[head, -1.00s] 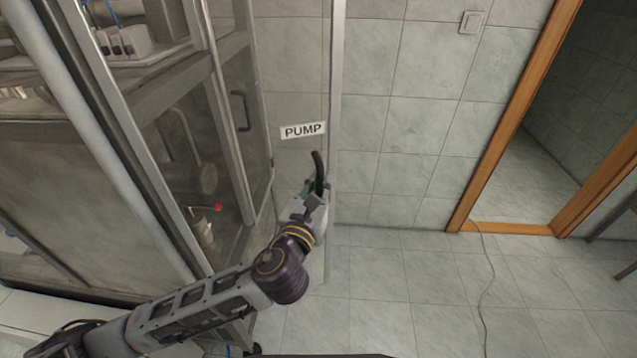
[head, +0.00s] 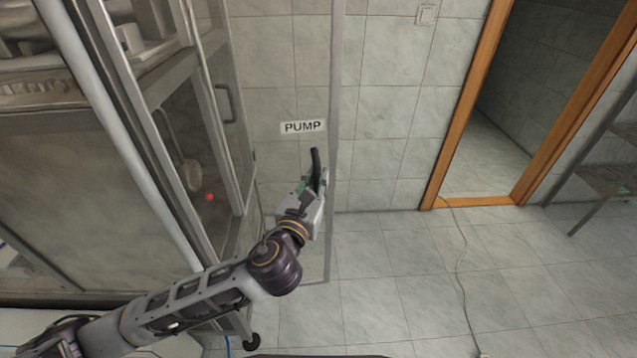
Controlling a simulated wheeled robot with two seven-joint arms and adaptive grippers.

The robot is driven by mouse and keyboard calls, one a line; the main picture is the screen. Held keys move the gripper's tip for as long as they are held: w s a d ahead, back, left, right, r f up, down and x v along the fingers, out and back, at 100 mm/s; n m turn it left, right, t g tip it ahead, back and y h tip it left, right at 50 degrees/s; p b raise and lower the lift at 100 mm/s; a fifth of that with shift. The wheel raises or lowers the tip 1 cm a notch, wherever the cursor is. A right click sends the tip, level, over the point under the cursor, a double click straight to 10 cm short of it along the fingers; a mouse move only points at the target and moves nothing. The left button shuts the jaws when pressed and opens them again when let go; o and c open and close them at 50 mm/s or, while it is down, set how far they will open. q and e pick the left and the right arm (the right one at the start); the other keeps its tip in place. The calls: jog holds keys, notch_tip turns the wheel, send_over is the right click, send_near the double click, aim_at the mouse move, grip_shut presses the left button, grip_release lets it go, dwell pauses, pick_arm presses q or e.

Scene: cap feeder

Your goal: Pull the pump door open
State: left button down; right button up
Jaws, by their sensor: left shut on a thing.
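The pump door (head: 287,88) is a clear panel with a grey metal edge post and a white "PUMP" label (head: 303,127). It stands swung out from the cabinet (head: 75,180), and the tiled wall shows through it. Its black handle (head: 315,160) sits below the label, near the post. My left gripper (head: 312,186) is shut on the handle's lower part, which the fingers hide. My right gripper is not in view.
A second black handle (head: 225,103) is on another cabinet panel. A red knob (head: 209,197) shows inside the cabinet. A wooden door frame (head: 470,110) and a grey shelf (head: 603,180) stand at the right. A thin cable (head: 461,260) lies on the otherwise clear tiled floor.

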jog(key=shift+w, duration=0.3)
pick_arm(q)
jog(key=c, duration=1.6)
grip_release()
jog(key=shift+o, duration=0.9)
jog(key=v, duration=0.7)
jog(key=shift+s, duration=0.25)
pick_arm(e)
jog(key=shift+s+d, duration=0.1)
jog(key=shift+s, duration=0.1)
pick_arm(q)
jog(key=shift+a, duration=0.2)
